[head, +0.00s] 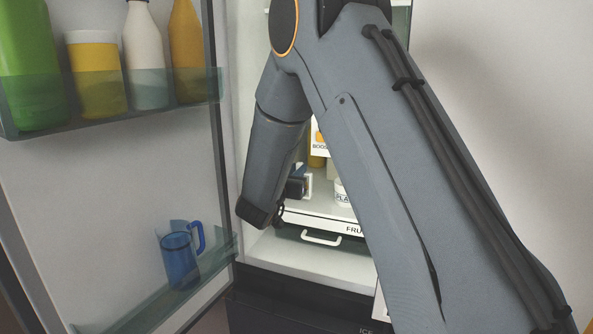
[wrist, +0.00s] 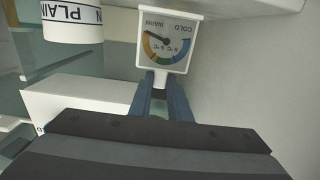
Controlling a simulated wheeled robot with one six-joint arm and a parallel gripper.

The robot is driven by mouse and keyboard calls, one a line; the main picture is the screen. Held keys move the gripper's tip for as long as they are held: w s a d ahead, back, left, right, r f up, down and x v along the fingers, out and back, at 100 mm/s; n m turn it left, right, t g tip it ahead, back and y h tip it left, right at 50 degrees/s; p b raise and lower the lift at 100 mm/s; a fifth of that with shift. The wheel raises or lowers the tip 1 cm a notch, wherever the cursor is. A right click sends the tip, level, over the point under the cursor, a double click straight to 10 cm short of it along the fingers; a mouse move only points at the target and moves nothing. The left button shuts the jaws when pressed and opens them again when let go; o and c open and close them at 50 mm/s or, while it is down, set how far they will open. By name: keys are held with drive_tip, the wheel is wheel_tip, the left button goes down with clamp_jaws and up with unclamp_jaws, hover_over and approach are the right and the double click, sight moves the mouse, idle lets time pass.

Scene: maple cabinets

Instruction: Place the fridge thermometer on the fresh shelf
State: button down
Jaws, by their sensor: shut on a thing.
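The fridge thermometer (wrist: 168,42) is a white square dial with a blue, green, yellow and orange scale, upside down in the wrist view. My gripper (wrist: 168,82) is shut on its lower end in that picture. In the head view my gripper (head: 297,186) is inside the fridge, partly hidden by my arm, and the thermometer is hard to make out. A white shelf (head: 318,208) lies below the gripper, above a drawer front marked "FRU". No label reading "fresh" is legible, and I cannot tell whether the thermometer touches a surface.
A white "PLAIN" tub (head: 343,192) stands just right of my gripper; it also shows in the wrist view (wrist: 71,22). A yellow item (head: 317,160) is behind. The open fridge door carries bottles (head: 145,55) and a blue jug (head: 180,260). Dark drawers (head: 300,305) are below.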

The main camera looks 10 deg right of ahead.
drive_tip(key=shift+f, duration=0.3)
drive_tip(key=c, duration=1.7)
unclamp_jaws()
drive_tip(key=shift+o, duration=0.2)
drive_tip(key=shift+r, duration=0.15)
